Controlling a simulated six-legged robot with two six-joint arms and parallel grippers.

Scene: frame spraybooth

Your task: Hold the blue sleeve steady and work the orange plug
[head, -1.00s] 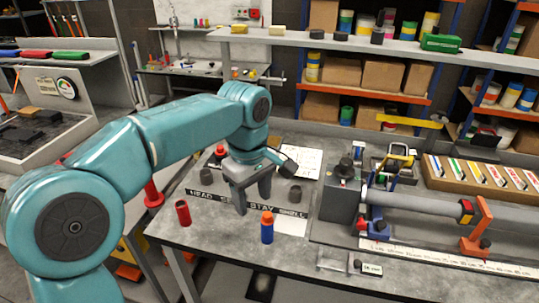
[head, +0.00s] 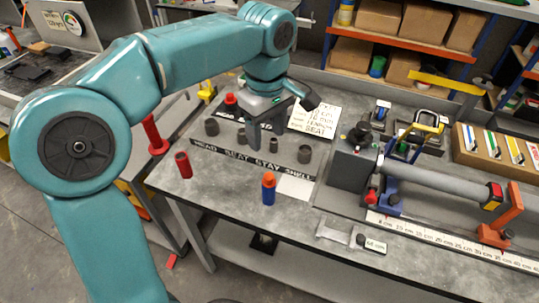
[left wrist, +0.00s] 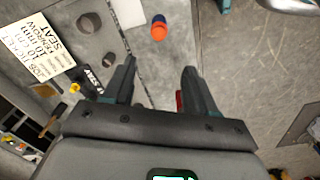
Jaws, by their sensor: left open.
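The blue sleeve (head: 268,196) stands upright on the grey bench top with the orange plug (head: 268,180) on its upper end. In the left wrist view, the orange plug (left wrist: 158,33) and a little of the blue sleeve (left wrist: 158,18) show beyond the fingertips. My left gripper (head: 266,142) points down over the bench, behind the sleeve in the head view. Its jaws are open and empty, apart from the sleeve, and in the left wrist view (left wrist: 158,68) nothing is between them. My right gripper is not seen.
A red cylinder (head: 183,165) stands left of the sleeve. Several dark grey rings (head: 304,154) stand behind a lettered strip (head: 222,156). A clamp rig with a grey tube (head: 437,181) and a ruler (head: 440,234) fill the right. Bench around the sleeve is mostly clear.

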